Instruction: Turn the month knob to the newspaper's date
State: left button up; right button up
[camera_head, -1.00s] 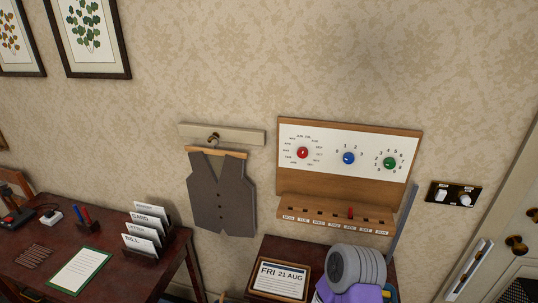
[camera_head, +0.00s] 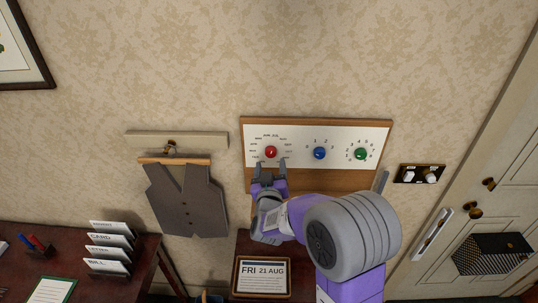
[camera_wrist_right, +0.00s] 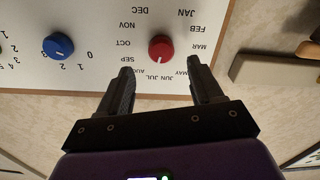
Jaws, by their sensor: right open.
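The red month knob (camera_head: 270,152) sits at the left of the white panel, ringed by month labels. In the right wrist view, upside down, the red knob (camera_wrist_right: 161,46) has a pale mark toward the JUN–JUL–AUG side; its exact label is unclear. My right gripper (camera_head: 269,164) is open just below the knob. Its two fingers (camera_wrist_right: 160,75) are apart, empty and not around the knob. My left gripper is not in view.
A blue knob (camera_head: 319,153) and a green knob (camera_head: 360,154) stand right of the red one. A grey waistcoat (camera_head: 187,200) hangs at left. My right arm hides the board's lower shelf. A switch plate (camera_head: 418,174) is at right.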

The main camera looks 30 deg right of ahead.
aim_at(271, 155)
jog(key=x, duration=0.5)
jog(key=shift+f, duration=0.1)
jog(key=c, duration=1.1)
jog(key=shift+o, duration=0.2)
jog(key=m+b, duration=0.4)
jog(key=shift+f, duration=0.25)
jog(key=shift+r+m+b, duration=0.15)
jog(key=shift+m+b, duration=0.55)
jog(key=shift+b, duration=0.05)
jog(key=o, duration=1.1)
jog(key=shift+c, duration=0.2)
jog(key=shift+a, duration=0.1)
